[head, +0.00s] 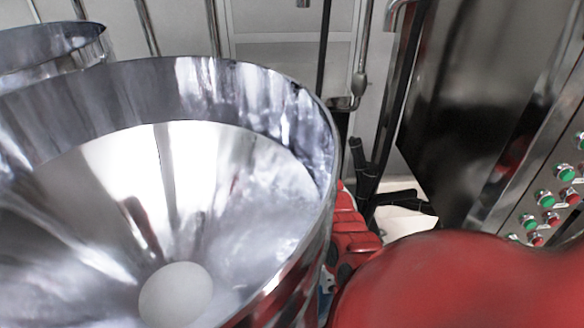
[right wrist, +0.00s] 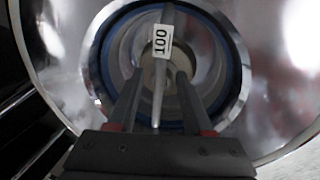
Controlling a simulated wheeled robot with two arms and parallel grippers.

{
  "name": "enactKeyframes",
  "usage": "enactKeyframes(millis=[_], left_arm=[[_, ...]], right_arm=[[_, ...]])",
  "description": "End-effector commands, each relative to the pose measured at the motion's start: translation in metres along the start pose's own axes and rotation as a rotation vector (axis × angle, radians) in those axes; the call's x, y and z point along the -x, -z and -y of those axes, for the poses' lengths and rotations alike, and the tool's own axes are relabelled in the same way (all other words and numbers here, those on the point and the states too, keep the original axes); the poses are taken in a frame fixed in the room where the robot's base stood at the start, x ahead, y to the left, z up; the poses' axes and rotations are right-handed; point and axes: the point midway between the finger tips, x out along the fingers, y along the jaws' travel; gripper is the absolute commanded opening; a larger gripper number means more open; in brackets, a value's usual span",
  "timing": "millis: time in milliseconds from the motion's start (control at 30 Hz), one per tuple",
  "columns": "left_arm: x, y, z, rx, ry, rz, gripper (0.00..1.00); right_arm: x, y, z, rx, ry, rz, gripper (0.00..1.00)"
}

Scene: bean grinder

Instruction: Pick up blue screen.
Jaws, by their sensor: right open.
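The blue screen (right wrist: 244,70) appears in the right wrist view as a round blue rim set within a shiny metal ring. A grey bar crosses its middle and carries a white tag (right wrist: 161,40) reading "100". My right gripper (right wrist: 158,78) is open, with its two dark fingers pointing toward the screen, one on each side of the bar's lower part. I cannot tell whether the fingers touch anything. The screen does not show in the head view. My left gripper cannot be made out in either view.
A large shiny metal funnel (head: 225,95) fills the left of the head view, with another metal vessel (head: 50,50) behind it. A steel cabinet with a panel of green and red buttons (head: 548,200) stands at the right. Metal pipes (head: 361,60) rise behind.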

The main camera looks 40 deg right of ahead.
Motion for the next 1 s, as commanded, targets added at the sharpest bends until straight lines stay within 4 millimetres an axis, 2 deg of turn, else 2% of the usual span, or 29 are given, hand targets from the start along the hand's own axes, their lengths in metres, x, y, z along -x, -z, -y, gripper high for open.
enactKeyframes(millis=[67,367,1000], left_arm=[[-0.001,0.0001,0.0,0.0,0.0,0.0,0.5],[-0.001,0.0001,0.0001,0.0,0.0,0.0,0.5],[-0.0009,0.0001,0.0,0.0,0.0,0.0,0.5]], right_arm=[[0.001,0.0003,-0.0003,0.0,0.0,0.0,0.51],[0.001,0.0006,-0.0002,0.001,0.0,-0.001,0.0],[0.0007,0.0007,0.0,0.001,0.0,-0.001,0.0]])
